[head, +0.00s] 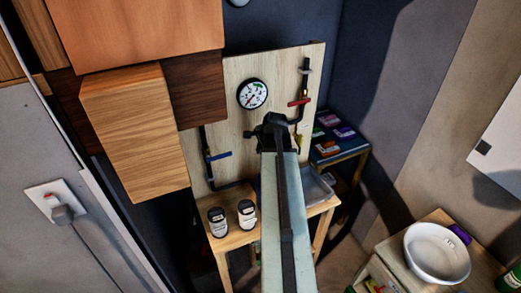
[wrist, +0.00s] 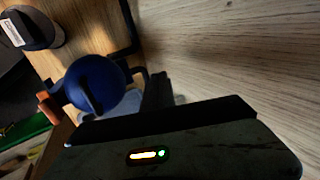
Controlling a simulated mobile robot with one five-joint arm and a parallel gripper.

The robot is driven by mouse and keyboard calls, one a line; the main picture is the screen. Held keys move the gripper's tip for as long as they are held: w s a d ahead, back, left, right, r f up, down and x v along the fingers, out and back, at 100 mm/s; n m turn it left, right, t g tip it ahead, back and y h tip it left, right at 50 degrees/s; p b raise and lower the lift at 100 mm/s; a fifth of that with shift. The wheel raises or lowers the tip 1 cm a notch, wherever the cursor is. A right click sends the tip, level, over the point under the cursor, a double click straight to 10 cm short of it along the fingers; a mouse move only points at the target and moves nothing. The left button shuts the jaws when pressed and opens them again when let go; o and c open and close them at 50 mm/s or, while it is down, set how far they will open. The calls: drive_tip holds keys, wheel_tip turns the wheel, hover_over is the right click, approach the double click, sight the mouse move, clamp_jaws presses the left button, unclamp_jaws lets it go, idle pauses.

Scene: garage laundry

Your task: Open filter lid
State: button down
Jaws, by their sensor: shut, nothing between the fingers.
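A round blue part (wrist: 95,84) with a raised dark ridge across it shows left of centre in the wrist view, next to dark pipework. It looks like the filter's lid, but I cannot tell for sure. In the head view my arm hides this spot on the wooden board (head: 228,105). My gripper (wrist: 158,88) is dark and shut with nothing in it. It is to the right of the blue part in the wrist view and appears apart from it. In the head view my gripper (head: 275,122) is in front of the board, below the gauge.
A pressure gauge (head: 252,94), a red-handled valve (head: 299,102) and a blue-handled valve (head: 217,156) are on the board. Wooden cabinets (head: 135,130) hang close on the left.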

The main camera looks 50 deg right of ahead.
idle(0.7)
drive_tip(key=p+v, duration=0.6)
drive_tip(key=v, duration=0.1)
drive_tip(key=shift+s+r+p, duration=0.25)
drive_tip(key=shift+r+p, duration=0.05)
drive_tip(key=shift+p, duration=0.1)
